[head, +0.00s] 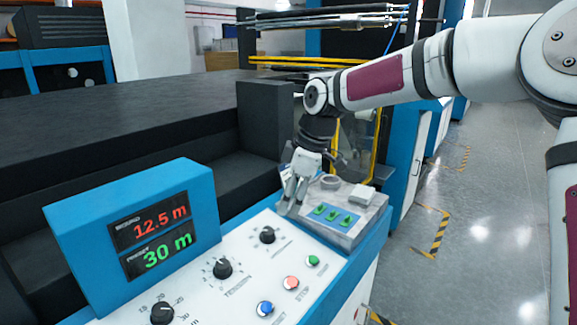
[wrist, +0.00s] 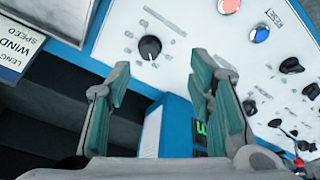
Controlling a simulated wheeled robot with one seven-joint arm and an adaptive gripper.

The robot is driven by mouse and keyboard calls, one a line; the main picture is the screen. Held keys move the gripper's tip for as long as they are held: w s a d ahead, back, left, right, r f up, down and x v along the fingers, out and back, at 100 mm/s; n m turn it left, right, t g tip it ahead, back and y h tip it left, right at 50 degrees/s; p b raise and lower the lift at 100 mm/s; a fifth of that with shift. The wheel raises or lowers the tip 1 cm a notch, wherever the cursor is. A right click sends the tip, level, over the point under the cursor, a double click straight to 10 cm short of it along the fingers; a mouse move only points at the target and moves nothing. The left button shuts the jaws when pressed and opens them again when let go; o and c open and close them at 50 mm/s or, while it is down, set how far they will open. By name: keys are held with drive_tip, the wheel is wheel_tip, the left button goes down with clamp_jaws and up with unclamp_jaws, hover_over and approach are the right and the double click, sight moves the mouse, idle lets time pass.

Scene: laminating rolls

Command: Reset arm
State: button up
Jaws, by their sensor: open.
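My gripper (head: 290,207) is over the far end of the white control panel (head: 228,268), pointing down beside a grey switch box. Its fingers are apart with nothing between them. In the wrist view my gripper (wrist: 162,72) shows two green-padded fingers spread apart. A black knob (wrist: 150,47) appears beyond the gap between them. Whether the fingertips touch the panel or the box cannot be told.
The grey box (head: 362,232) has green switches. The panel carries black knobs (head: 222,268) and red (head: 291,283), blue (head: 265,309) and green (head: 313,261) buttons. A blue display (head: 130,220) reads 12.5 m and 30 m. Open floor (head: 480,230) lies right.

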drive_tip(key=s+d+r+m+t+h, duration=0.1)
drive_tip(key=s+d+r+m+h, duration=0.15)
drive_tip(key=s+d+m, duration=0.55)
drive_tip(key=s+d+r+m+h, duration=0.2)
drive_tip(key=s+d+r, duration=0.3)
drive_tip(key=s, duration=0.7)
drive_tip(key=s+d+f+m+t, duration=0.1)
drive_tip(key=s+d+m, duration=0.2)
drive_tip(key=s, duration=0.4)
drive_tip(key=s+d+f+m+y, duration=0.1)
drive_tip(key=s+d+f+m, duration=0.1)
drive_tip(key=s, duration=0.5)
drive_tip(key=shift+s+d+m+t, duration=0.25)
drive_tip(key=shift+d+m+t, duration=0.25)
drive_tip(key=shift+m, duration=0.5)
